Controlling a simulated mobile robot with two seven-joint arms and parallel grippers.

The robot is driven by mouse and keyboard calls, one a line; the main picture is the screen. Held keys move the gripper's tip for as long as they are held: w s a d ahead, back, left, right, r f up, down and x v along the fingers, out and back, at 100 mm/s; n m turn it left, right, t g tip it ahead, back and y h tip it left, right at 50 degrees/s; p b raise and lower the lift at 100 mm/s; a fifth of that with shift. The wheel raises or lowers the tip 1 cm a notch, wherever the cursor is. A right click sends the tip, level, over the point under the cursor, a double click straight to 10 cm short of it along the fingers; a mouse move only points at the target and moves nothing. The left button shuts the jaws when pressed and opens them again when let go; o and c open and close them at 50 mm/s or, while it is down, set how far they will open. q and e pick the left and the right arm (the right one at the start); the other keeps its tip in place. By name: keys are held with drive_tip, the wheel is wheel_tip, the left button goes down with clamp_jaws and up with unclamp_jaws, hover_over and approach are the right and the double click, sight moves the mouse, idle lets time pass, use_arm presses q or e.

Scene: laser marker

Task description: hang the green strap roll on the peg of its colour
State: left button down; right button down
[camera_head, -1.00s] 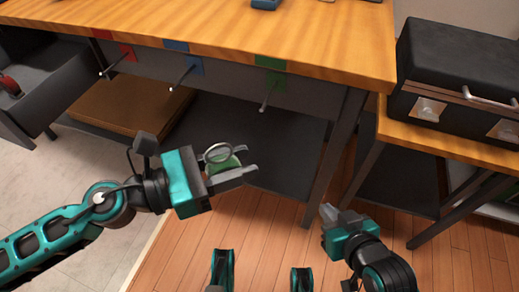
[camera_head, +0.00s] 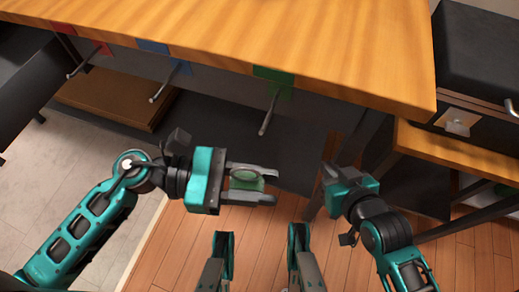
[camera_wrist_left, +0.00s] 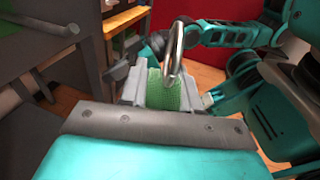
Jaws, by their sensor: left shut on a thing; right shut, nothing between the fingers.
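The green strap roll (camera_head: 246,181) is between the fingers of my left gripper (camera_head: 252,185), which is shut on it. In the left wrist view the green roll (camera_wrist_left: 165,90) shows woven webbing with a metal ring (camera_wrist_left: 175,52) standing up from it. The green-marked peg (camera_head: 268,115) sticks out from the bench front below a green patch (camera_head: 274,73). My left gripper is below and slightly left of this peg in the head view, apart from it. My right gripper (camera_head: 328,171) is shut and empty, to the right of the left one.
A blue-marked peg (camera_head: 163,86) and a red-marked peg (camera_head: 82,64) stick out further left on the bench (camera_head: 220,35). A black case (camera_head: 475,60) sits on a side table (camera_head: 450,150) at the right. Bench legs stand behind my right gripper.

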use_arm(q)
drive_tip(key=shift+w, duration=0.3)
drive_tip(key=shift+w+d, duration=0.2)
drive_tip(key=shift+w, duration=0.1)
drive_tip(key=w+d+f+b, duration=0.1)
drive_tip(key=w+d+b, duration=0.2)
drive_tip(key=w, duration=0.6)
drive_tip(key=shift+f, duration=0.25)
use_arm(e)
drive_tip(key=shift+w+a+f, duration=0.2)
drive_tip(key=shift+a+f, duration=0.35)
drive_tip(key=shift+f, duration=0.05)
use_arm(q)
drive_tip(key=shift+a, duration=0.1)
